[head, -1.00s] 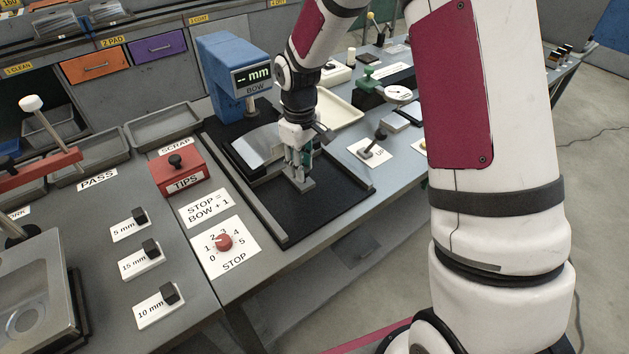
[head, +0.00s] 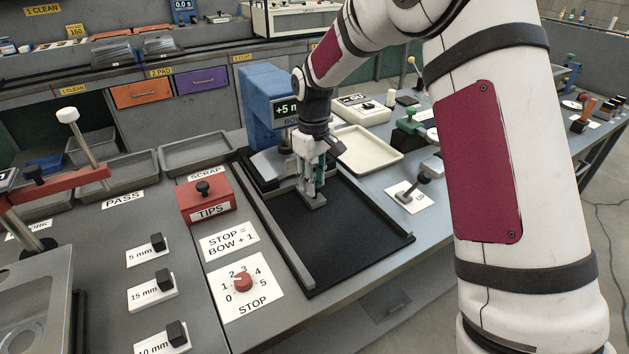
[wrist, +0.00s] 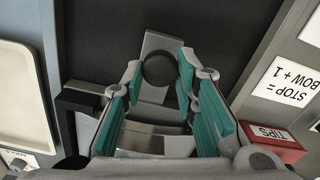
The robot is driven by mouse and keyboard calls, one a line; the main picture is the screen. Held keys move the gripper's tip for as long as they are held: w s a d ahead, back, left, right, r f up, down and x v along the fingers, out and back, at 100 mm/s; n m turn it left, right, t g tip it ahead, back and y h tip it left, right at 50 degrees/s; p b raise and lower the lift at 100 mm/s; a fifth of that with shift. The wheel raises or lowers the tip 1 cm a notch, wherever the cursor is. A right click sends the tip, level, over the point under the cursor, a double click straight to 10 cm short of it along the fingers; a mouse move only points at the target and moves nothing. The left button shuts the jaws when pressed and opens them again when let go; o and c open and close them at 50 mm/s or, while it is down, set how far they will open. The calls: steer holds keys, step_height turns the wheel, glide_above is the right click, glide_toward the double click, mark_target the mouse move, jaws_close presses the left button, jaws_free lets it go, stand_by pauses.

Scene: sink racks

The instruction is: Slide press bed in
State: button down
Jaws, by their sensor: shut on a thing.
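The press bed is a grey metal plate (head: 264,163) with a flat tab (head: 316,202) at its near end. It sits at the far end of a black track (head: 335,235), by the foot of the blue press (head: 262,95). My gripper (head: 312,190) points down over the near end of the bed and is shut on it. In the wrist view the teal-padded fingers (wrist: 160,95) stand either side of a dark round part (wrist: 159,69) on the bed's tab (wrist: 153,42). The press display (head: 287,109) reads "+5 m", partly hidden by my arm.
A grey rail (head: 277,238) edges the track on the left. The red TIPS box (head: 205,203) and STOP dial (head: 243,281) stand left of it. A lever marked UP (head: 422,180) and a cream tray (head: 367,148) stand right. The near track is clear.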

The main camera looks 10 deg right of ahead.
steer(key=c, duration=1.3)
jaws_free()
steer(key=shift+w+a, duration=0.15)
steer(key=shift+w, duration=0.2)
steer(key=shift+r, duration=0.15)
step_height(320, 180, up, 12)
steer(key=shift+s+f, duration=0.1)
